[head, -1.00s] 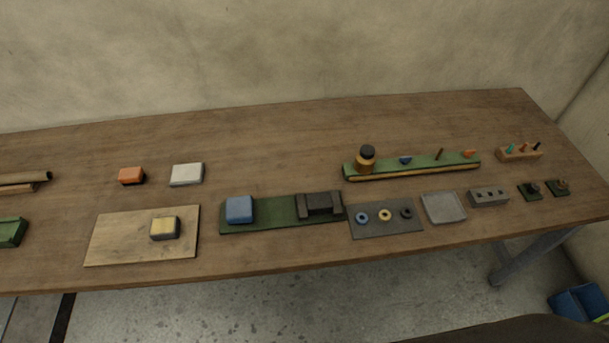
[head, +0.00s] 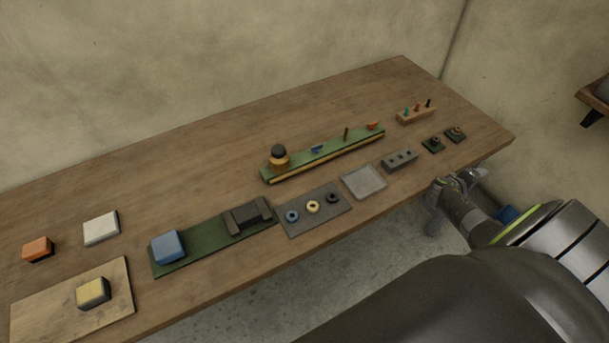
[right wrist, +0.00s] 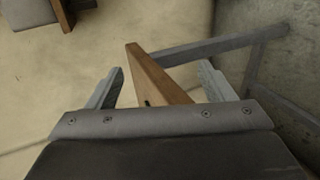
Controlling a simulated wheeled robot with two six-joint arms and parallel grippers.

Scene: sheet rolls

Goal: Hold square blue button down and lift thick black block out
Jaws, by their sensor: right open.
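The square blue button (head: 168,247) sits on the left end of a dark green base plate (head: 204,241) near the table's front edge. The thick black block (head: 246,215) rests between dark end pieces at the right end of the same plate. My right gripper (head: 459,181) is in the head view at the table's right front edge, well to the right of the block, and is empty. In the right wrist view its two fingers (right wrist: 158,88) stand wide apart, with the table's edge (right wrist: 157,75) beyond them. My left gripper is not in view.
A grey mat (head: 318,222) with three rings lies right of the plate, then a grey tray (head: 364,182) and a grey holed block (head: 399,160). A long green rail (head: 330,153) lies behind. A yellow-topped block (head: 93,292) sits on a wooden board (head: 48,311) at left.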

